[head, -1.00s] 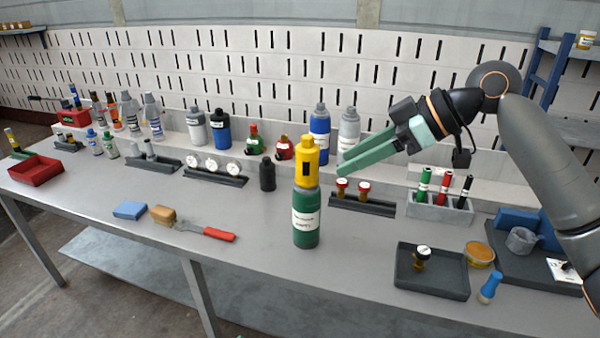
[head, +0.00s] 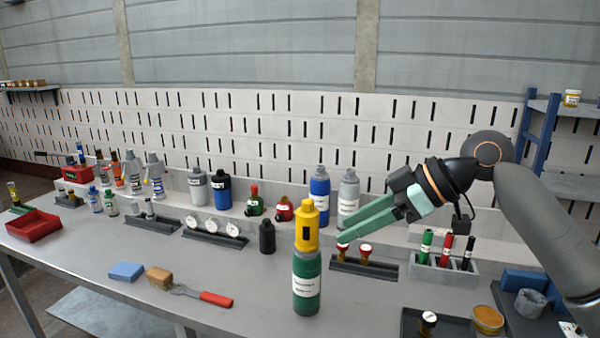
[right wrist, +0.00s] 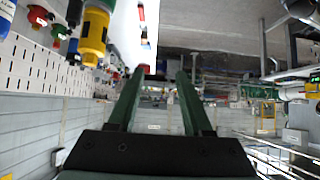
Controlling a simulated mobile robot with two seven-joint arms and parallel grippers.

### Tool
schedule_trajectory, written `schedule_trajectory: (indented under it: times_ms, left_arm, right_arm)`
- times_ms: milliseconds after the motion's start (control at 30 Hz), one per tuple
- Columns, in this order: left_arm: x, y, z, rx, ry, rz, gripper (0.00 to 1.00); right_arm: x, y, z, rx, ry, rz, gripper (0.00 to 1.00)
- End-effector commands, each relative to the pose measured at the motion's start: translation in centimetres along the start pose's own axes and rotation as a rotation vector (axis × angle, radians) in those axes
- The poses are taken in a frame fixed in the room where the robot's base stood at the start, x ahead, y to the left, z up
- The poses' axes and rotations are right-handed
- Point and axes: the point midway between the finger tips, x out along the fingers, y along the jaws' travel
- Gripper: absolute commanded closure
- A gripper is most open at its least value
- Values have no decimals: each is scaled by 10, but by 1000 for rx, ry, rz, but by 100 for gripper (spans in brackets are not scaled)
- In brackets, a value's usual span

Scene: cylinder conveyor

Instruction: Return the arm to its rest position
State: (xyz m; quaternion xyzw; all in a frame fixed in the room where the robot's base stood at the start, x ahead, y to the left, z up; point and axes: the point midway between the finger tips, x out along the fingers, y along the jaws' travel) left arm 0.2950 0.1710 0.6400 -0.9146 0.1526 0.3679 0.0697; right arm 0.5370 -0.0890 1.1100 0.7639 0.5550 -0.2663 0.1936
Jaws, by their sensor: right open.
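My right gripper (head: 342,229) is open and empty, with green fingers pointing left above the bench. In the head view its fingertips are just right of the yellow-topped green cylinder (head: 307,284), which stands upright at the middle of the bench. My right arm comes in from the right edge. In the right wrist view the two green fingers (right wrist: 160,80) are spread with nothing between them, and a yellow bottle top (right wrist: 95,35) shows at upper left. My left gripper is not in view.
The bench (head: 225,275) has free room at its front middle. A red-handled tool (head: 215,298) and a blue block (head: 126,270) lie there. Several bottles line the back ledge. A grey holder (head: 440,273) with markers and a dark tray (head: 408,323) are at right.

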Motion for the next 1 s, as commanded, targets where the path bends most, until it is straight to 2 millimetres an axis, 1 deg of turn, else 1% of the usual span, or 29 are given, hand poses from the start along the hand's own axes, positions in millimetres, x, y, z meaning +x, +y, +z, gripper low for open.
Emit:
schedule_trajectory:
  times_ms: [33,167,200,367,467,567,600,667,700,800,867,1000]
  left_arm:
    - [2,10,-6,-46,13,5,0]
    - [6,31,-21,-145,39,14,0]
    - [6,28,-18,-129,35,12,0]
    - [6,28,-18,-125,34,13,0]
    - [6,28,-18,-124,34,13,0]
    - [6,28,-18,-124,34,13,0]
    - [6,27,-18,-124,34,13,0]
    - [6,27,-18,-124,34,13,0]
    - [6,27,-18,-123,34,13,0]
    - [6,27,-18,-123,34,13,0]
    - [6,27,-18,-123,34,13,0]
    - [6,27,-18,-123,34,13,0]
  right_arm:
    - [0,0,0,0,0,0,50]
    - [2,0,2,3,0,-1,50]
    - [18,2,14,27,0,1,50]
    - [60,7,46,97,14,35,50]
    - [88,8,70,148,25,63,50]
    - [118,5,100,207,39,95,50]
    - [130,2,113,231,45,110,50]
    - [147,-2,133,271,55,137,50]
    - [158,-6,146,296,62,153,50]
    - [182,-18,180,360,77,201,50]
    - [194,-26,200,399,84,232,50]
    - [214,-50,248,484,96,310,50]
